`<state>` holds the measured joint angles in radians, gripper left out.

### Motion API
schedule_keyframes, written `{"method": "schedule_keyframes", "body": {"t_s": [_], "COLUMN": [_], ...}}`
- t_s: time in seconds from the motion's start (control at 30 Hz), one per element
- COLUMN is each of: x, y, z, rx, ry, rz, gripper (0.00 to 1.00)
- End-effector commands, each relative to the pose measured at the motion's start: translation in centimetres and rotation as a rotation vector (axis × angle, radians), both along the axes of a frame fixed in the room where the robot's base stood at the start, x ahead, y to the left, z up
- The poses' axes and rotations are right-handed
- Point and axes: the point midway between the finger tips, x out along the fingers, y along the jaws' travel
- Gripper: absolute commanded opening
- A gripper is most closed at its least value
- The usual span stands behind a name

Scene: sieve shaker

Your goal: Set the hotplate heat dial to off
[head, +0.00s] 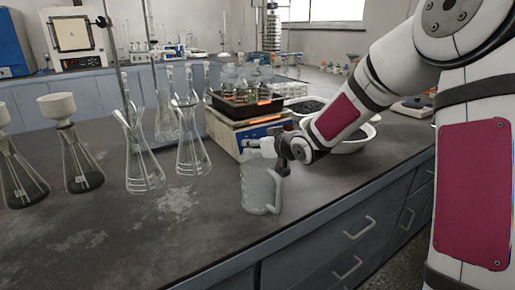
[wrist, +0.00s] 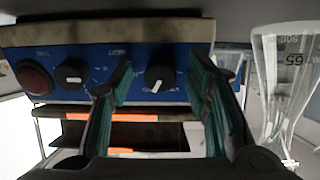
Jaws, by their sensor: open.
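The hotplate (head: 228,132) stands on the bench with its blue control panel (wrist: 130,60) facing my gripper. In the wrist view the panel carries two black dials. The right dial (wrist: 163,72) has a white pointer slanting down and slightly left. The left dial (wrist: 72,75) has a white mark lying roughly level. The printed labels are too blurred to tell which is the heat dial. My gripper (wrist: 160,78) is open, its green-padded fingers on either side of the right dial in the picture; I cannot tell whether they touch it. In the head view my gripper (head: 256,146) hides part of the panel.
A red round button (wrist: 35,77) sits left of the dials. A black tray with bottles (head: 222,104) rests on the hotplate. A clear glass jug (head: 258,190) stands just below my gripper. Glass flasks (head: 140,150) stand to the left.

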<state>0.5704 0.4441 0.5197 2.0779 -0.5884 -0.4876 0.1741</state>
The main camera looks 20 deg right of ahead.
Motion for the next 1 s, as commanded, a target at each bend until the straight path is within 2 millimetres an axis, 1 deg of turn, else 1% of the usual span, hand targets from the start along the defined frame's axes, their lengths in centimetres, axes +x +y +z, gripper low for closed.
{"method": "schedule_keyframes", "body": {"t_s": [0.27, 0.3, 0.37, 0.4, 0.47, 0.77, 1.0], "x": [0.09, 0.09, 0.08, 0.08, 0.08, 0.08, 0.09], "y": [0.05, 0.05, 0.06, 0.06, 0.06, 0.05, 0.07], "z": [-0.01, -0.01, -0.01, -0.01, -0.01, -0.05, -0.09], "rx": [0.000, 0.000, 0.000, 0.000, 0.000, -0.015, -0.106], "ry": [0.000, 0.000, 0.000, 0.000, 0.000, -0.005, -0.035], "rz": [0.000, 0.000, 0.000, 0.000, 0.000, 0.007, 0.045], "gripper": [0.45, 0.35, 0.22, 0.13, 0.00, 0.00, 0.00]}}
